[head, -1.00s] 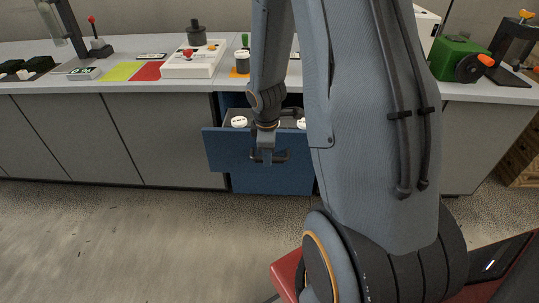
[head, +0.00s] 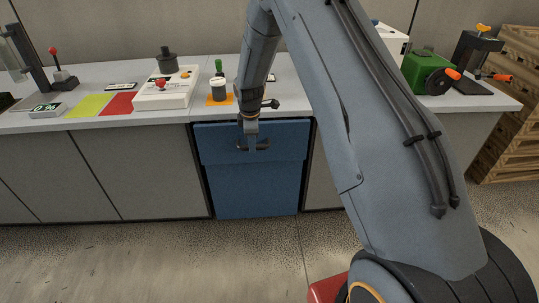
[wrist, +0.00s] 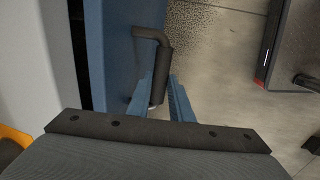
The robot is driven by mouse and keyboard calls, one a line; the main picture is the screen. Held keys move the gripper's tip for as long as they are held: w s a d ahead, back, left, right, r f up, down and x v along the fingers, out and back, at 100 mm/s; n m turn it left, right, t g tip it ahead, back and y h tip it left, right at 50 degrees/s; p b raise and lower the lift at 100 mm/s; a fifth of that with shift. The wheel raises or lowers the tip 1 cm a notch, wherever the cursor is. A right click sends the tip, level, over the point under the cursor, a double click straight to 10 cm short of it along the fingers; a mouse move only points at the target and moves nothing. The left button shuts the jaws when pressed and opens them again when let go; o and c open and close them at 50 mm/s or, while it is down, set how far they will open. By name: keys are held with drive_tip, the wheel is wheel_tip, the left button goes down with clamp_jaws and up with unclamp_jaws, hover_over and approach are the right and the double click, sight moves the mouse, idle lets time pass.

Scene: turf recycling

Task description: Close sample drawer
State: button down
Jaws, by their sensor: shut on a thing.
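The blue sample drawer (head: 287,137) is at the top of the blue cabinet section under the counter. Its front looks flush or nearly flush with the cabinet, and its inside is hidden. A small remaining gap cannot be judged. My gripper (head: 252,148) is at the drawer front, shut on the dark bar handle (head: 266,146). In the wrist view, my gripper (wrist: 160,98) has its two blue fingers on either side of the handle (wrist: 149,35), beside the blue drawer front (wrist: 118,35).
The counter (head: 120,117) above holds a white control box (head: 150,98), a cup on an orange pad (head: 218,100), a yellow mat (head: 87,106) and a red mat (head: 119,104). A green machine (head: 428,72) stands at right. Wooden crates (head: 510,125) stand beyond.

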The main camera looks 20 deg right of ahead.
drive_tip(key=w, duration=0.1)
drive_tip(key=w+b, duration=0.1)
drive_tip(key=w, duration=0.1)
drive_tip(key=shift+w+d, duration=0.15)
drive_tip(key=shift+d, duration=0.25)
drive_tip(key=c, duration=1.6)
unclamp_jaws()
drive_tip(key=r, duration=0.2)
drive_tip(key=s+r, duration=0.1)
drive_tip(key=r, duration=0.2)
drive_tip(key=r+b, duration=0.1)
drive_tip(key=r, duration=0.1)
drive_tip(key=shift+s+a+r, duration=0.2)
drive_tip(key=shift+s+r, duration=0.1)
drive_tip(key=shift+r, duration=0.05)
